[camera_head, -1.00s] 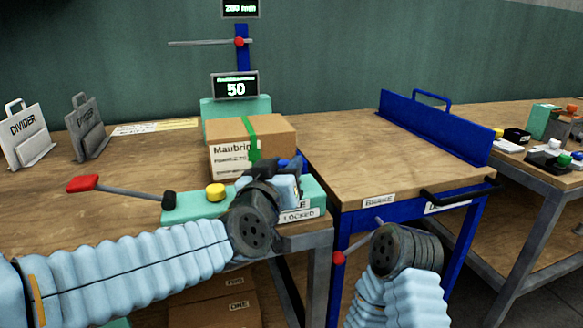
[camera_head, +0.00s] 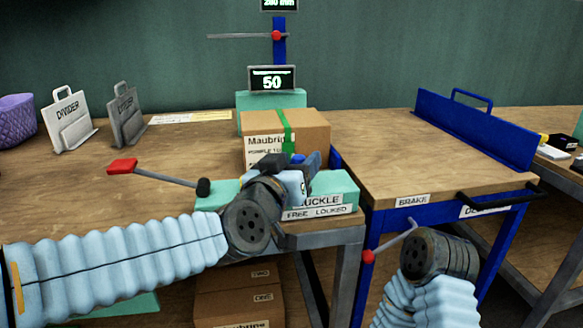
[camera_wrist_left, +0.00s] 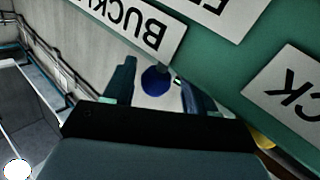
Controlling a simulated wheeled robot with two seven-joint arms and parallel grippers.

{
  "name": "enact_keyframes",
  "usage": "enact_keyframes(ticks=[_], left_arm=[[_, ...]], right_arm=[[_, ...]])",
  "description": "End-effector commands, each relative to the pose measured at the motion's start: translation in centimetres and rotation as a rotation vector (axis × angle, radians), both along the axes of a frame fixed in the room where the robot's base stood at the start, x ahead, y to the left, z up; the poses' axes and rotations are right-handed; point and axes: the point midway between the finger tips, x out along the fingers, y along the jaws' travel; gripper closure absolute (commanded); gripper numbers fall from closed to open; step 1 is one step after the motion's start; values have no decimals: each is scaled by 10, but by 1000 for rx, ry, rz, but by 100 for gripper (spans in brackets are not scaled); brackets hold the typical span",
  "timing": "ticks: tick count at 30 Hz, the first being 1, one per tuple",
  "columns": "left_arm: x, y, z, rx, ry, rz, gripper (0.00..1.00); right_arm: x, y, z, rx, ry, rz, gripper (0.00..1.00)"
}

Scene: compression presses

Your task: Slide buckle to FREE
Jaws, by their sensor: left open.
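The teal press base (camera_head: 335,182) stands at the table's front edge, with a BUCKLE label (camera_head: 322,200) and a FREE LOCKED label (camera_head: 316,213) on its front. In the left wrist view a round blue knob (camera_wrist_left: 156,80) shows between the spread fingers (camera_wrist_left: 157,88); contact cannot be told. The gripper hides most of the buckle in the head view, so its position between FREE and LOCKED cannot be read. My right arm is at the lower right, its fingers out of sight.
A strapped carton (camera_head: 300,135) sits behind my left gripper. A red-handled lever (camera_head: 122,166) sticks out left, and a red-tipped brake lever (camera_head: 368,257) hangs near my right wrist. The wooden table (camera_head: 420,150) at right is clear. Dividers (camera_head: 126,115) stand at left.

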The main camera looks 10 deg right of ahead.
Motion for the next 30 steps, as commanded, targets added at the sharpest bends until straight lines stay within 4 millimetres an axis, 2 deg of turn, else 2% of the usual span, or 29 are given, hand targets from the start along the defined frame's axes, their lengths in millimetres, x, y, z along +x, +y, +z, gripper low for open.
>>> enact_keyframes(ticks=[5,12,18,24,30], left_arm=[[-18,11,2,-3,-1,-2,43],[-68,43,3,-4,-1,0,43],[-102,64,2,-3,0,1,43],[-116,72,0,-1,1,1,43],[-117,73,0,0,0,1,43]], right_arm=[[0,0,3,1,0,1,57],[-1,3,11,4,3,6,57],[-2,5,17,8,4,9,57],[-3,6,19,10,4,11,57],[-3,6,19,10,4,11,57]])
